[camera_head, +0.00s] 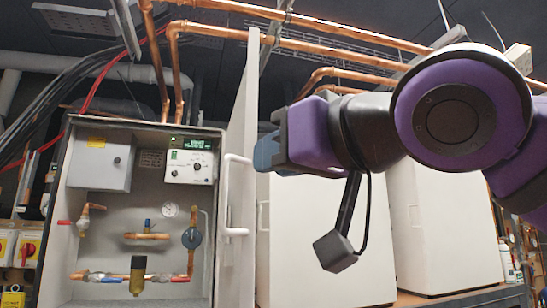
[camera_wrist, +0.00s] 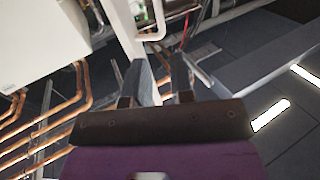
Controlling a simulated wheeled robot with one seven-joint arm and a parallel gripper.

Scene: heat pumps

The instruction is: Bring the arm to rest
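My arm reaches in from the right in the head view, purple and black. My gripper (camera_head: 268,152) is in front of the open white cabinet door (camera_head: 243,110), close to the upper end of its white handle (camera_head: 228,195). From this angle I cannot tell how far apart they are. In the wrist view, the two grey fingers of my gripper (camera_wrist: 161,75) stand apart with nothing held between them. The door handle (camera_wrist: 161,22) shows beyond the fingertips there.
The open grey cabinet (camera_head: 140,215) holds a control unit (camera_head: 190,165), valves and a gauge (camera_head: 169,210). White units (camera_head: 325,220) stand behind my arm. Copper pipes (camera_head: 330,48) run overhead. Yellow-and-red switch boxes (camera_head: 28,250) are at the far left.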

